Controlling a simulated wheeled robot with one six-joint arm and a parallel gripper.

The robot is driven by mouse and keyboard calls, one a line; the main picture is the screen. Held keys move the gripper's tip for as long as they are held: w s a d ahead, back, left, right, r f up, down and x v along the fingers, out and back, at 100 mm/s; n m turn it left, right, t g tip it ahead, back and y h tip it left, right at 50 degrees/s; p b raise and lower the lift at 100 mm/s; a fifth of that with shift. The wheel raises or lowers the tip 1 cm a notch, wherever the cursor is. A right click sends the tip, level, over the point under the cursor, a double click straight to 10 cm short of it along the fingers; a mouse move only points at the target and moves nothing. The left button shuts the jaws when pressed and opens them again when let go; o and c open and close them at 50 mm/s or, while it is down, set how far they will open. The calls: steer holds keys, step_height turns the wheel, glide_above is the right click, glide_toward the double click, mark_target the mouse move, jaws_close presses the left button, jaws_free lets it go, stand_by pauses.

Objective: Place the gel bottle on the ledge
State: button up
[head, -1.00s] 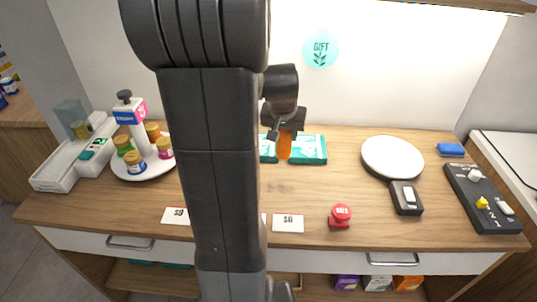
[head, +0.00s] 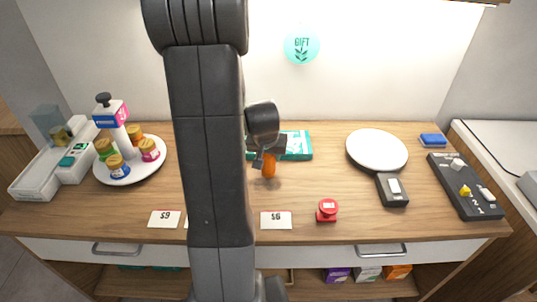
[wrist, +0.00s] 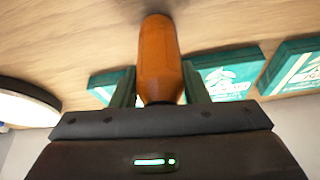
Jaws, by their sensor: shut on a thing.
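My gripper (head: 268,156) is shut on an orange, narrow bottle-like thing (head: 269,167), held above or at the middle of the counter. In the wrist view this orange thing (wrist: 158,60) sits between the two fingers, its far end over bare wood; I cannot tell whether it touches. No label on it is readable. I cannot tell which surface is the ledge.
Teal boxes (head: 297,145) lie behind my gripper. Several small jars (head: 118,167) share the tray. A white plate (head: 377,149), black device (head: 393,189), red-topped item (head: 327,209) and price card (head: 276,220) are to the right. Bare wood lies between them. My arm hides part of the counter.

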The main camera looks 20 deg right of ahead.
steer(key=shift+f, duration=0.15)
steer(key=o, duration=1)
steer(key=shift+o, duration=0.2)
